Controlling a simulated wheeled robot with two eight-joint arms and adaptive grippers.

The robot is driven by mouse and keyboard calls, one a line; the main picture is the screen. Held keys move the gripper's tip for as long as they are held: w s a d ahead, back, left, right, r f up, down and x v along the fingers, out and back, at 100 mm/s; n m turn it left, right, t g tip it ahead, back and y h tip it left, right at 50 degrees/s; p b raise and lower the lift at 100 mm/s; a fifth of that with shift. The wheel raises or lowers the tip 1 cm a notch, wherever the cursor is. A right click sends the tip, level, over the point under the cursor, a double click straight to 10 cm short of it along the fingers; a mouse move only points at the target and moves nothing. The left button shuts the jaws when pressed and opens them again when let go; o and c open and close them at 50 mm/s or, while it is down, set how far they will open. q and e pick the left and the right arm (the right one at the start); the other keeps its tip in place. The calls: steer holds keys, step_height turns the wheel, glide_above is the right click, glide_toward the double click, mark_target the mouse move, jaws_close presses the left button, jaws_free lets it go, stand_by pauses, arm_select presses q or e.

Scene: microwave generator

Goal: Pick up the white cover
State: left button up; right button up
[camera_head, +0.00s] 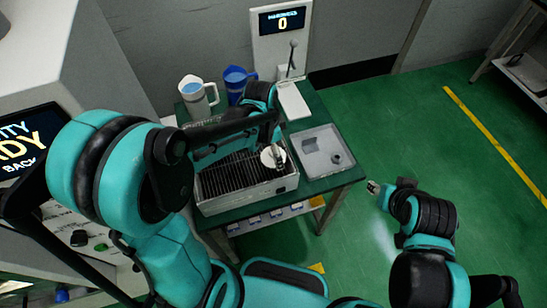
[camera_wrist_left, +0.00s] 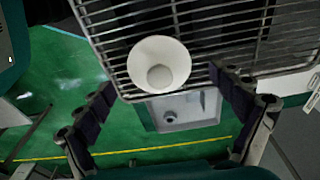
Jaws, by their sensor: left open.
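The white cover (camera_head: 273,157) is a small round white piece at the right end of the wire rack (camera_head: 237,177) on a metal box. My left gripper (camera_wrist_left: 162,80) is open, with one finger on each side of the cover and visible gaps between. In the head view my left gripper (camera_head: 272,138) is above the cover and partly hidden by its own arm. My right gripper (camera_head: 374,187) is off the table's right side, too small to read.
A grey tray (camera_head: 343,160) lies right of the rack on the green table. A white pitcher (camera_head: 197,98) and a blue pitcher (camera_head: 238,82) stand at the back left. A white device (camera_head: 284,45) with a display reading 0 stands behind.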

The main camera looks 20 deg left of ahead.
arm_select(q)
steer(key=shift+f, duration=0.65)
steer(key=shift+r, duration=0.1)
steer(key=c, duration=1.4)
steer(key=shift+s+d, duration=0.1)
steer(key=shift+s, duration=0.1)
steer(key=shift+c, duration=1.2)
